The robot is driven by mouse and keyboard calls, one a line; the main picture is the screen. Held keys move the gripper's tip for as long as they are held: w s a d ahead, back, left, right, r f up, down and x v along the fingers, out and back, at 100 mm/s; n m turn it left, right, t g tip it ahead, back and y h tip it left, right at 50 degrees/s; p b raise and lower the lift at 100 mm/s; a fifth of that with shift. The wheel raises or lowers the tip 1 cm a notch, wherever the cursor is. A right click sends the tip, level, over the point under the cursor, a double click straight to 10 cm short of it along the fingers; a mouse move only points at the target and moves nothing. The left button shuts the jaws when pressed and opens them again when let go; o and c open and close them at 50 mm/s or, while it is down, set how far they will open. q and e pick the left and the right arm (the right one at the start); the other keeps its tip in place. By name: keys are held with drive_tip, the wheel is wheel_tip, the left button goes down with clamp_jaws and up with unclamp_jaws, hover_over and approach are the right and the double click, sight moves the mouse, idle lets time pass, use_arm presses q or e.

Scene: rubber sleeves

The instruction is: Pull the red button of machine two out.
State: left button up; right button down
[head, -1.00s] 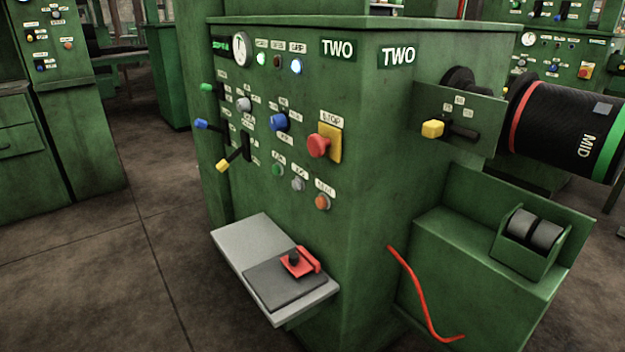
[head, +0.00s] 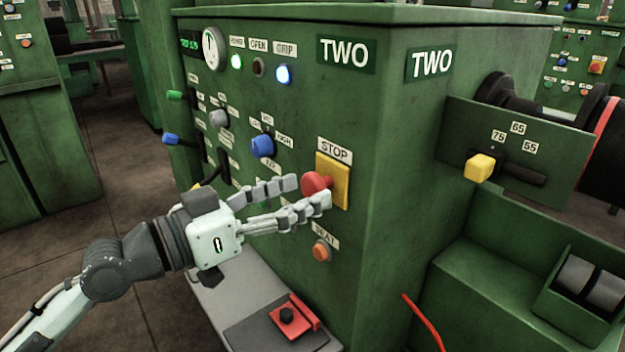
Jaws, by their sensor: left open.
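Machine two (head: 315,105) is a green cabinet marked TWO on two faces. Its red button (head: 314,183) is a mushroom head on a yellow plate (head: 337,181) under a STOP label. My left gripper (head: 312,192) comes in from the left, open, with its two fingers reaching to the button. One fingertip is at the button's left side and the other lies in front of its lower edge. Whether they touch it I cannot tell. My right gripper is not in view.
A blue knob (head: 262,146) is up and left of the fingers, and an orange button (head: 321,251) is below them. A grey shelf (head: 213,305) with a red part (head: 293,317) juts out below my arm. A yellow-knobbed lever (head: 480,168) is on the right face.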

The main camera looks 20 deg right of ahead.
use_arm(q)
drive_tip(key=shift+x, duration=1.5)
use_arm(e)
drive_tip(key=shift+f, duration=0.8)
use_arm(q)
drive_tip(key=shift+w+a, duration=0.1)
clamp_jaws()
